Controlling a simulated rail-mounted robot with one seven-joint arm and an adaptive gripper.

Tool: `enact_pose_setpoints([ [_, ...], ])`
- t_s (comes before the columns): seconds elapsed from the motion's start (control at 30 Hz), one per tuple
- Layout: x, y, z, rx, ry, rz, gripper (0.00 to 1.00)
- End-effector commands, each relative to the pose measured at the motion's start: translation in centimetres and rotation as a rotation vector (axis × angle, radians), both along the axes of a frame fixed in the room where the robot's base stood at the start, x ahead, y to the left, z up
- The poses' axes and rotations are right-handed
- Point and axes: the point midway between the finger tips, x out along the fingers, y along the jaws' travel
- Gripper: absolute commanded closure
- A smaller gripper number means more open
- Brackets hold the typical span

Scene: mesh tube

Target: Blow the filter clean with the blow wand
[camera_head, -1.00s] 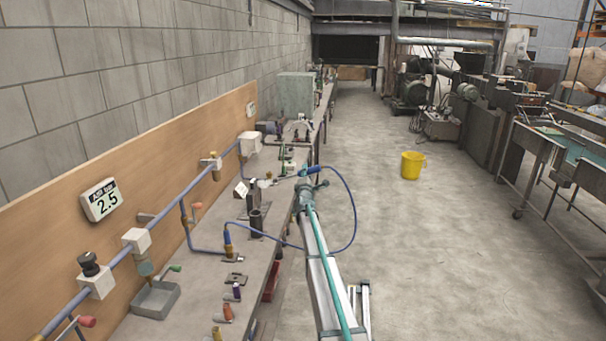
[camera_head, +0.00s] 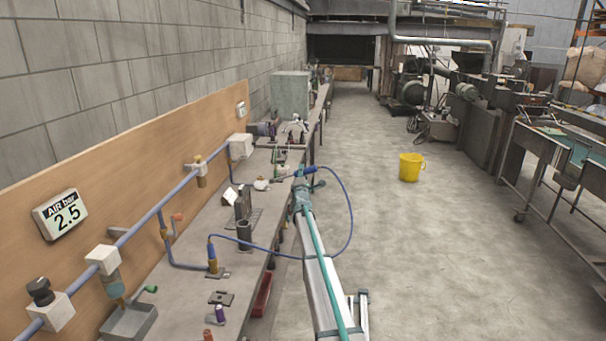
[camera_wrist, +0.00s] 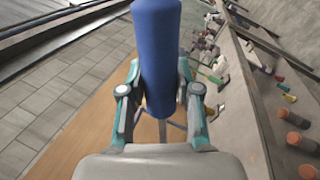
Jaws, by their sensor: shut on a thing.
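My gripper (camera_head: 302,190) is shut on the blue blow wand (camera_head: 308,170), over the bench's right edge. The wand's thin nozzle points left over the bench. In the wrist view the wand's blue body (camera_wrist: 157,55) stands between my two fingers (camera_wrist: 160,108). A blue hose (camera_head: 350,215) loops from the wand down to an upright fitting (camera_head: 211,255) on the bench. A dark grey cylinder (camera_head: 245,233) stands upright on the bench, left of and nearer than the wand. A dark upright piece (camera_head: 243,204) is just behind it. I cannot tell for sure which is the filter.
The air display (camera_head: 62,214) on the wooden board reads 2.5 bar. A blue pipe with valves runs along the board. Small fittings lie on the near bench (camera_head: 190,285).

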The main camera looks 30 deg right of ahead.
Motion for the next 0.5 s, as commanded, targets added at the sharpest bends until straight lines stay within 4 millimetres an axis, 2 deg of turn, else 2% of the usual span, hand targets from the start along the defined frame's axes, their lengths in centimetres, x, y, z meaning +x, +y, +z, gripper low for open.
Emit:
enact_pose_setpoints([
  [0.03,0.0,0.0,-1.5,0.0,0.0,0.0,1.0],
  [0.23,0.0,-0.1,-4.7,0.0,0.0,0.0,1.0],
  [0.33,0.0,-0.1,-5.9,0.0,0.0,0.0,1.0],
  [0.5,0.1,0.0,-6.9,0.0,0.0,0.0,1.0],
])
